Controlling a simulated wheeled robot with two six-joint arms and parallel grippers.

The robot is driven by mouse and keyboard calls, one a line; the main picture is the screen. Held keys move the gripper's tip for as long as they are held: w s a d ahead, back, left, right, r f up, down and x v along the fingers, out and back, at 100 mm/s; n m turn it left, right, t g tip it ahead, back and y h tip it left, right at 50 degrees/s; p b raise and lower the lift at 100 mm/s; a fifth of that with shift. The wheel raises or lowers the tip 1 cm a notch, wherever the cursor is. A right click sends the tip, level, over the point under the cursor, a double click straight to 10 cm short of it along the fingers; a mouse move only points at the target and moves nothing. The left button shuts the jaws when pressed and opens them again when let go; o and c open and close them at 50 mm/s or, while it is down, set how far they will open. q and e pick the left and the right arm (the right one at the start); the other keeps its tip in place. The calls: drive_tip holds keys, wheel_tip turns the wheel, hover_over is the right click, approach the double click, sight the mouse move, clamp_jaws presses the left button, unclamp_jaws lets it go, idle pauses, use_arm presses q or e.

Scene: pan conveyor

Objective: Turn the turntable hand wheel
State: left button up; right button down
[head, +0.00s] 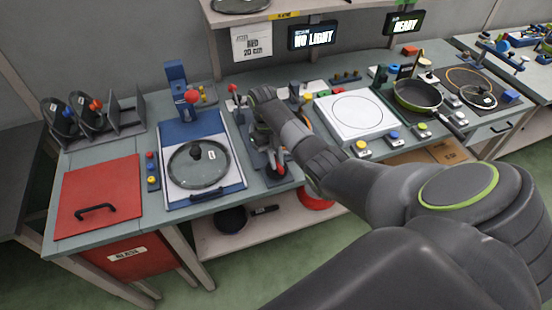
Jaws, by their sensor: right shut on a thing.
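My right arm reaches in from the right, and its gripper (275,166) points down at the bench between the blue station and the white turntable. It is shut on what seems to be the hand wheel, of which a small red part (281,169) shows at the fingers. My wrist and fingers hide most of the wheel, so its angle cannot be told. The turntable (357,111) is a white square plate with a round ring, right of my gripper, with nothing on it. My left gripper is not in view.
A glass lid (199,164) lies on the blue station, beside a red panel (98,196) with a black handle. A pan (416,96) stands at the right. Signs read "NO LIGHT" (313,37) and "READY" (404,23). A lower shelf (214,241) holds pans.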

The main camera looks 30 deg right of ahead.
drive_tip(key=c, duration=1.4)
unclamp_jaws()
drive_tip(key=shift+c, duration=0.2)
drive_tip(key=p+v, duration=0.7)
drive_tip(key=v, duration=1)
drive_tip(key=shift+r, duration=0.25)
drive_tip(key=shift+d, duration=0.1)
